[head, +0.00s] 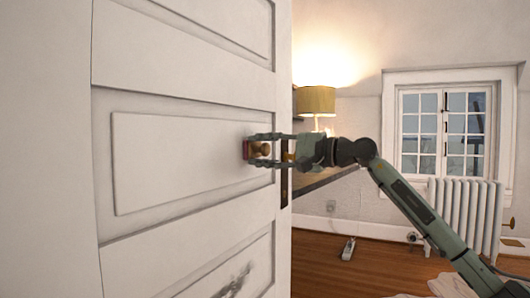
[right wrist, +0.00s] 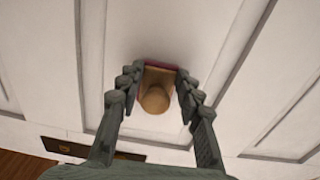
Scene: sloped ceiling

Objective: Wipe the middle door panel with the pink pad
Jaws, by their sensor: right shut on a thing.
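The white door (head: 180,75) fills the left of the head view, with its middle panel (head: 175,160) facing me. The pink pad (head: 246,150) is at the right end of that panel and appears to lie flat against it. In the right wrist view, a thin pink edge (right wrist: 160,65) shows behind its wooden back and round knob (right wrist: 154,99). My right gripper (head: 262,150) reaches in from the right and is shut on the pad, its fingers on either side of it. My left gripper is not in view.
A dark lock plate (head: 284,187) sits on the door edge near my gripper. Beyond are a lamp (head: 316,101), a radiator (head: 466,212), a window (head: 445,130) and wooden floor (head: 375,268).

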